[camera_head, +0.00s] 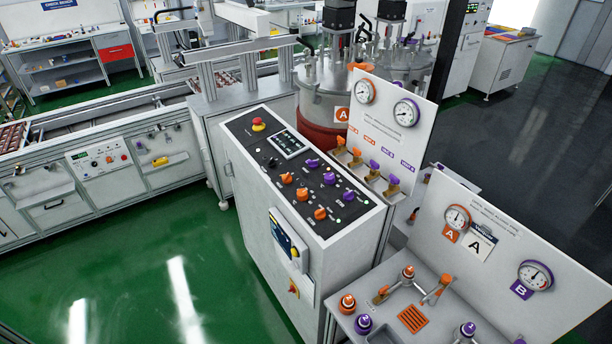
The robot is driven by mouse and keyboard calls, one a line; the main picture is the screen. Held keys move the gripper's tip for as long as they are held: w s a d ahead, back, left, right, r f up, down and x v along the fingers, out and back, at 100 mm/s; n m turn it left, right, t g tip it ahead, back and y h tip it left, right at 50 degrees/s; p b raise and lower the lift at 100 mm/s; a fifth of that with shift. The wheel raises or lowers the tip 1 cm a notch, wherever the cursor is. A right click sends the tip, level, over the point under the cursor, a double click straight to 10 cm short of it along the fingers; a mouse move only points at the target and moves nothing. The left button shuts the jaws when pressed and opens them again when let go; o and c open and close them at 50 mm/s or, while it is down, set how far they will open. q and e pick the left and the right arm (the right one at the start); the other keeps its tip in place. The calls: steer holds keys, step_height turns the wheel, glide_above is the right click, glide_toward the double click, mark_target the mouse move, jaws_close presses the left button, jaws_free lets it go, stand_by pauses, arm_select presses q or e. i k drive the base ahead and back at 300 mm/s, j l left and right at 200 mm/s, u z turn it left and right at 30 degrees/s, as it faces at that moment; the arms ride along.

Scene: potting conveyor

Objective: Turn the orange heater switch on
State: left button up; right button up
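A control cabinet (250,195) with a dark sloped top panel (258,148) stands in the middle of the camera_head view. On the panel is a row of orange knobs: the upper orange knob (286,178), the middle orange knob (302,194) and the lower orange knob (320,213). The printed labels are too small to read, so I cannot tell which one is the heater switch or how it is set. Neither of my grippers is in view.
Purple knobs (329,178) sit beside the orange ones, and a red emergency button (258,124) is at the panel's far end. A valve board with gauges (385,120) stands behind right. A sink bench (395,325) is at the lower right. Green floor (150,270) is clear at left.

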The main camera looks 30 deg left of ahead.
mark_target(287, 178)
steer(key=u, duration=1.3)
